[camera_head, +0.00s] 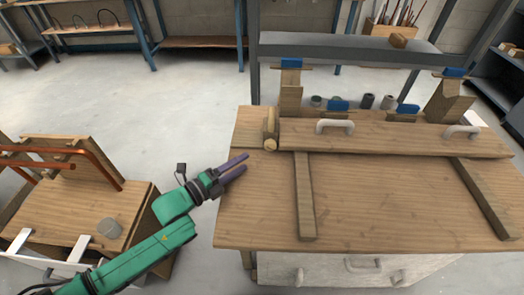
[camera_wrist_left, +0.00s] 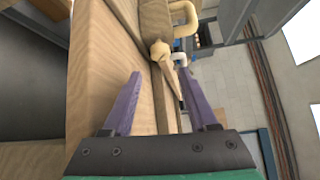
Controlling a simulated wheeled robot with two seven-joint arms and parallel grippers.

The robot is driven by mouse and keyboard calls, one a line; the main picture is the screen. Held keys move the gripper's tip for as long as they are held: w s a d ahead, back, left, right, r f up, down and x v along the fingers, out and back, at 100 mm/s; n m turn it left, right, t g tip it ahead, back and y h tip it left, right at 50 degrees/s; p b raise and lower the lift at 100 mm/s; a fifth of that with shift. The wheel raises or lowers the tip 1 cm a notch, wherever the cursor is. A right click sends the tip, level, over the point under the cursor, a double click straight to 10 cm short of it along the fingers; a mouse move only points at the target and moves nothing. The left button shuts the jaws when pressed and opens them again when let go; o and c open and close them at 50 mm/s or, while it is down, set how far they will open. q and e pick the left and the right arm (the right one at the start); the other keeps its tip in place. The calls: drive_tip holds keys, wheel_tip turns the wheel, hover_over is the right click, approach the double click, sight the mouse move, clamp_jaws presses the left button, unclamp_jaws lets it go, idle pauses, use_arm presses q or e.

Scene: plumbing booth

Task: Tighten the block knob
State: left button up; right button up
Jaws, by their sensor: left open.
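A wooden block (camera_head: 270,121) stands at the left end of the long wooden board on the bench. Its small pale knob (camera_head: 270,144) faces the front left. In the left wrist view the knob (camera_wrist_left: 160,50) looks lobed and lies ahead of the fingers, roughly between their lines. My left gripper (camera_head: 246,163) is open, with purple fingers spread and nothing between them. It is at the bench's left edge, a little left of and in front of the knob, apart from it. In the left wrist view the open fingers (camera_wrist_left: 160,74) point toward the knob. My right gripper is not in view.
The workbench (camera_head: 375,220) carries a long board (camera_head: 400,139) with white handles (camera_head: 335,126) and two wooden strips (camera_head: 305,195). Blue-topped clamps (camera_head: 291,63) stand behind. A side table (camera_head: 60,208) with copper pipes (camera_head: 95,163) is at left. The bench front is mostly clear.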

sight(267, 147)
use_arm(q)
drive_tip(key=x, duration=1)
drive_tip(key=shift+d, duration=0.1)
clamp_jaws()
drive_tip(key=m+g+y+p, duration=0.1)
drive_tip(key=p, duration=0.2)
drive_tip(key=r+m+y+p, duration=0.1)
drive_tip(key=p, duration=0.2)
drive_tip(key=shift+r+m+g+y+p, duration=0.3)
drive_tip(key=shift+m+g+y+p, duration=0.05)
drive_tip(key=shift+m+g+y, duration=0.05)
drive_tip(key=shift+f+p, duration=0.1)
drive_tip(key=shift+p, duration=0.25)
drive_tip(key=shift+f+y, duration=0.25)
drive_tip(key=shift+y, duration=0.15)
drive_tip(key=shift+f+m, duration=0.1)
drive_tip(key=shift+m, duration=0.2)
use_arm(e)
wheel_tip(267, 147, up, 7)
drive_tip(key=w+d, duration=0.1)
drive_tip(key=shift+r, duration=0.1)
use_arm(q)
unclamp_jaws()
drive_tip(key=shift+s, duration=0.1)
